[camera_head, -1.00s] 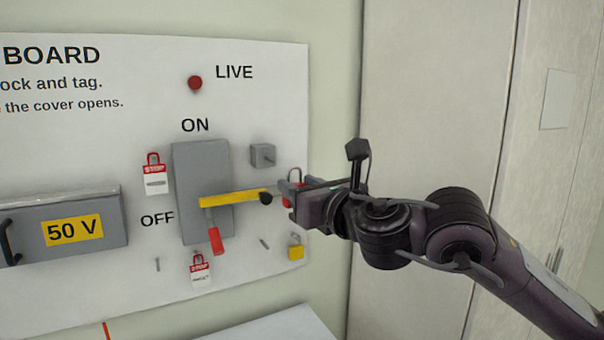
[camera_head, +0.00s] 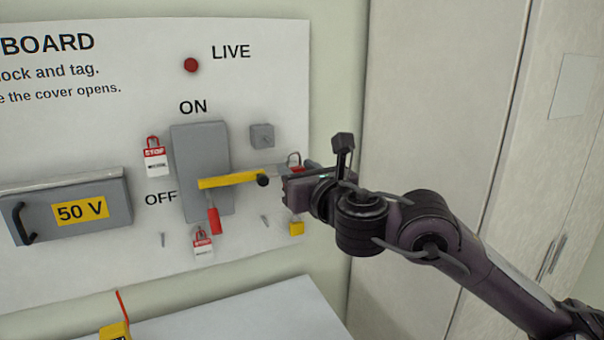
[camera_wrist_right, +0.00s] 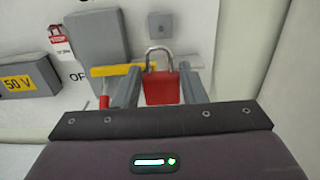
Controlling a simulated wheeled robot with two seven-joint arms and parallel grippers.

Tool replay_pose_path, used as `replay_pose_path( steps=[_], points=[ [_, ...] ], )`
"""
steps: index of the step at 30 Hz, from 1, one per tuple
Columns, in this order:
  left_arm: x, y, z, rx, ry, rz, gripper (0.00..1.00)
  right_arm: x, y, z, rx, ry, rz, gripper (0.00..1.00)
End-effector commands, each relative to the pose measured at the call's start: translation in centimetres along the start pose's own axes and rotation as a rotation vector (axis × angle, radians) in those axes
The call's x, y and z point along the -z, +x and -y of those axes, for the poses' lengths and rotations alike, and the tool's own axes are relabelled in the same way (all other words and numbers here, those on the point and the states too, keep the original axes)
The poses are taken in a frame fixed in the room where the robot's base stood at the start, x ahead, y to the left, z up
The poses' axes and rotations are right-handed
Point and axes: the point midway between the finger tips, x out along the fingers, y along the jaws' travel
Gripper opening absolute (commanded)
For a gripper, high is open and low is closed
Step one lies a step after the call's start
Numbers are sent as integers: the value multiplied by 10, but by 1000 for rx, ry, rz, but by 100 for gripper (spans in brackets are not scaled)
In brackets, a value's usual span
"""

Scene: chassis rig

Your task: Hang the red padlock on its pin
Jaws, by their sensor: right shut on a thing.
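My right gripper (camera_head: 286,178) is shut on the red padlock (camera_wrist_right: 162,87), whose body sits between the two fingers in the right wrist view. The padlock's metal shackle (camera_wrist_right: 158,56) points up. In the head view, the gripper hides most of the padlock; its shackle (camera_head: 294,158) shows above the fingers. The gripper is in front of the board's right edge, right of the black knob of the yellow lever. A bare pin (camera_head: 265,221) sticks out below the lever, and another bare pin (camera_head: 163,240) is lower left. Which pin is the padlock's cannot be told. My left gripper is not in view.
A pale table (camera_head: 235,315) is below.

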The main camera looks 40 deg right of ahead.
Motion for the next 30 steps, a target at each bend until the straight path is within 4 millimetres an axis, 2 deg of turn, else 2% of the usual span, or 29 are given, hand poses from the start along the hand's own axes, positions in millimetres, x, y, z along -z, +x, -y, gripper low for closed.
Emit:
replay_pose_path(
  steps=[21,30],
  points=[
    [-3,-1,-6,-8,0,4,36,0,36,1,3,-1,2,13],
    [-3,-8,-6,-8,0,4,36,-1,51,0,-1,3,2,13]
  ],
)
